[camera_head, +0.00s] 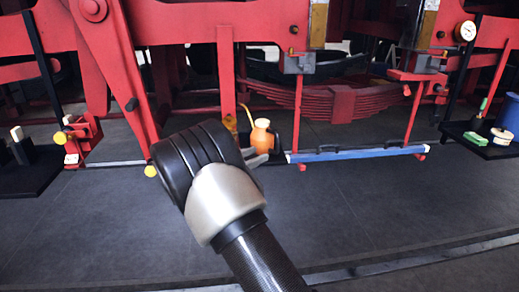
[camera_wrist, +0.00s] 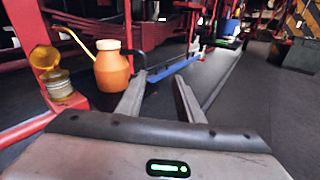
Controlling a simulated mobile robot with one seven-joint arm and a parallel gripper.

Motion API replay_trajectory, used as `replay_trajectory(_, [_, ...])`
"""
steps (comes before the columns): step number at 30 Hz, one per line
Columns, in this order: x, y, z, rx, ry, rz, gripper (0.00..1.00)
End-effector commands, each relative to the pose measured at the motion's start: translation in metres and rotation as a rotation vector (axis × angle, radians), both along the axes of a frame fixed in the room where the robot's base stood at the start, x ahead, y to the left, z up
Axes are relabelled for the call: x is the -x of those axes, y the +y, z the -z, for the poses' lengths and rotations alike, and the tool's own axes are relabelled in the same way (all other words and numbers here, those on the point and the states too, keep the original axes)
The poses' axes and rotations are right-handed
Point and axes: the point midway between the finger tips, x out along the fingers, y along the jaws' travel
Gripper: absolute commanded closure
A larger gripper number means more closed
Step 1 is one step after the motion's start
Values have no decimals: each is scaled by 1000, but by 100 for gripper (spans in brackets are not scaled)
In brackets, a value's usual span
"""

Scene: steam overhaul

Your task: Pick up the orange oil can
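The orange oil can (camera_head: 262,138) has a cream top and a thin yellow spout pointing left. It stands upright in front of the red frame, just beyond my arm in the head view. In the wrist view the oil can (camera_wrist: 112,72) is to the left of my gripper, just outside the left finger. My gripper (camera_wrist: 160,88) is open, with two grey fingers apart and nothing between them. In the head view my own arm hides most of the gripper.
A brass and amber glass fitting (camera_wrist: 52,75) stands left of the can. A blue bar (camera_head: 350,153) runs along the red frame to the right. A black shelf (camera_head: 488,145) at right holds a green block and a blue cylinder. The dark floor in front is clear.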

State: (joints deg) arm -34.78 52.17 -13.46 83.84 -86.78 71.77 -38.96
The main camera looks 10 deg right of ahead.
Motion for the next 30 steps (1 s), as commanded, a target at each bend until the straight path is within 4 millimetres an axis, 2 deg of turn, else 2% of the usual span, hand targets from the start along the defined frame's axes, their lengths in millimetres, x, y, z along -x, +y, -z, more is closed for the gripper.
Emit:
replay_trajectory(1, [-7,12,15,50,8,-32,66])
replay_trajectory(4, [-15,25,22,109,18,-69,66])
replay_trajectory(6, [-19,25,24,124,19,-78,66])
replay_trajectory(21, [-84,-50,25,120,20,-77,66])
replay_trajectory(30, [-100,-69,24,120,20,-77,66])
